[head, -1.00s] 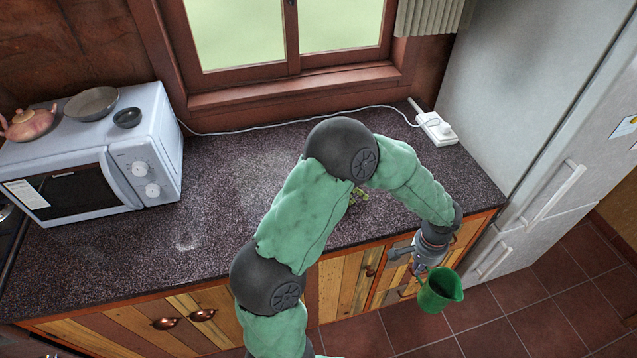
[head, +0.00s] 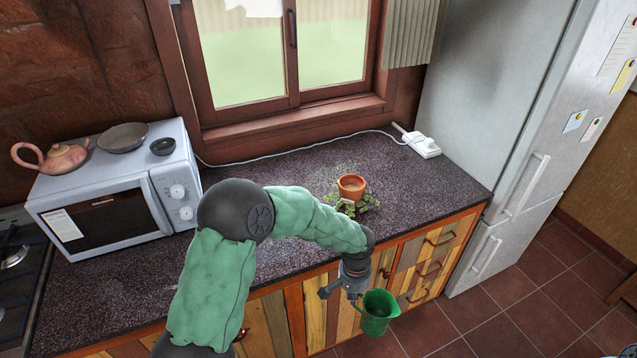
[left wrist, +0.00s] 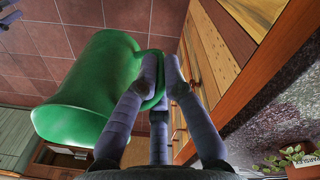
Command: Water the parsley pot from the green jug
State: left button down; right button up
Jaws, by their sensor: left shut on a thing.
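The green jug (head: 378,314) is in my left gripper (head: 354,293), held over the floor just in front of the counter's edge. It looks about upright, with its open top facing up. In the left wrist view the fingers (left wrist: 158,88) close on the handle side of the green jug (left wrist: 95,92). The terracotta parsley pot (head: 351,185) stands on the counter behind the gripper, with green leaves at its front. Its leaves and white label show at the lower right of the left wrist view (left wrist: 306,159). Whether the jug holds water cannot be seen.
The dark speckled counter (head: 290,172) is clear around the pot. A white microwave (head: 110,190) with a teapot and bowls on top stands at the left. A white power strip (head: 422,144) with a cable lies at the back right. A fridge (head: 500,120) stands at the right.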

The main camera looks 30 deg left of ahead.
aim_at(352, 187)
jog(key=l+u, duration=0.1)
jog(key=u, duration=1.05)
jog(key=i+l, duration=0.1)
jog(key=l, duration=0.65)
jog(key=i+l+u, duration=0.15)
jog(key=l, duration=0.55)
jog(key=k, duration=0.05)
